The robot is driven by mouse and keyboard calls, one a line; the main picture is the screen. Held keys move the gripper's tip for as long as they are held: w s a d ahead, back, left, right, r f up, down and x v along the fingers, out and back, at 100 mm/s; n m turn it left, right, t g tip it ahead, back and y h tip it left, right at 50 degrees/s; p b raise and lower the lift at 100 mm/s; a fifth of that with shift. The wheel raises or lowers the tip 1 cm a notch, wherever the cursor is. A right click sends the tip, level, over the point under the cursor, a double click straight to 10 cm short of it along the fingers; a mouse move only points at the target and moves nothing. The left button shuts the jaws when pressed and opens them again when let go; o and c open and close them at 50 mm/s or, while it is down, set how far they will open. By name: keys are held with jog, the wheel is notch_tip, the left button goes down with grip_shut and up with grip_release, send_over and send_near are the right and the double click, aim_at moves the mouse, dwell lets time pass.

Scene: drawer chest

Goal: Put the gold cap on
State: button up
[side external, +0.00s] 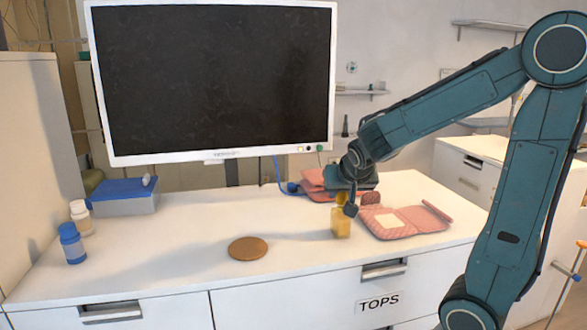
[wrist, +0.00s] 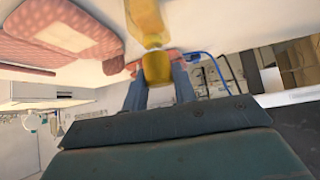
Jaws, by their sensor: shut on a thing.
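My gripper (side external: 347,202) points down over the bench and is shut on the gold cap (side external: 341,198). In the wrist view the cap (wrist: 157,69) sits between the two blue-grey fingers. A yellow bottle (side external: 341,223) stands upright on the white bench top, directly below the cap. The bottle (wrist: 146,20) also shows in the wrist view, with its narrow end towards the cap. The cap is in line with the bottle's neck or very close to it; I cannot tell whether they touch. One finger partly hides the cap in the side view.
An open pink pouch (side external: 405,221) lies just right of the bottle. A round brown disc (side external: 248,248) lies to the left. A monitor (side external: 215,80), a blue-lidded box (side external: 124,195) and blue and white bottles (side external: 72,243) stand farther left and back.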

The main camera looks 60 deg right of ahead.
jog(key=shift+f, duration=1.05)
grip_shut()
jog(key=o, duration=1.1)
grip_release()
jog(key=shift+a+r, duration=0.1)
jog(key=shift+r, duration=0.05)
jog(key=shift+v, duration=6.75)
jog(key=shift+s, duration=0.2)
